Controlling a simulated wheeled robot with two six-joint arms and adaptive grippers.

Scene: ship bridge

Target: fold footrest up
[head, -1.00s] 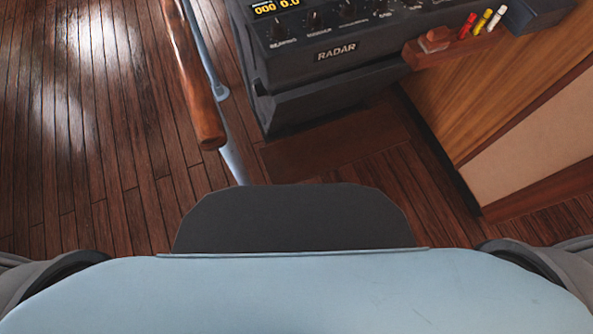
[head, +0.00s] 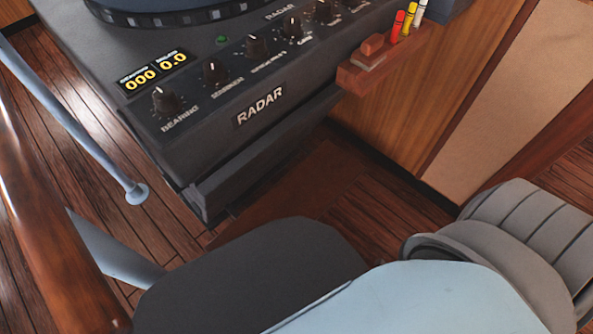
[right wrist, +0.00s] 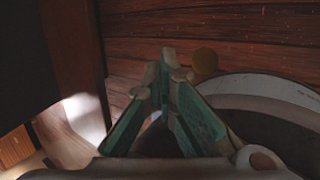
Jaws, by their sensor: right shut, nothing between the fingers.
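I cannot make out a footrest for certain. A flat reddish-brown panel (head: 290,190) lies low at the foot of the radar console (head: 215,110) in the head view; I cannot tell whether it is the footrest or a mat. My right gripper (right wrist: 167,58) shows in the right wrist view, its green-padded fingers shut with nothing between them. Dark red-brown wood planks (right wrist: 230,35) lie beyond its tips, and a small round yellowish disc (right wrist: 205,60) shows just right of them. My left gripper is in no view.
A wooden handrail (head: 50,230) with pale blue metal posts (head: 85,140) runs along the left. A wood-and-beige panel wall (head: 480,90) stands at right. Plank floor shows between console and wall.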

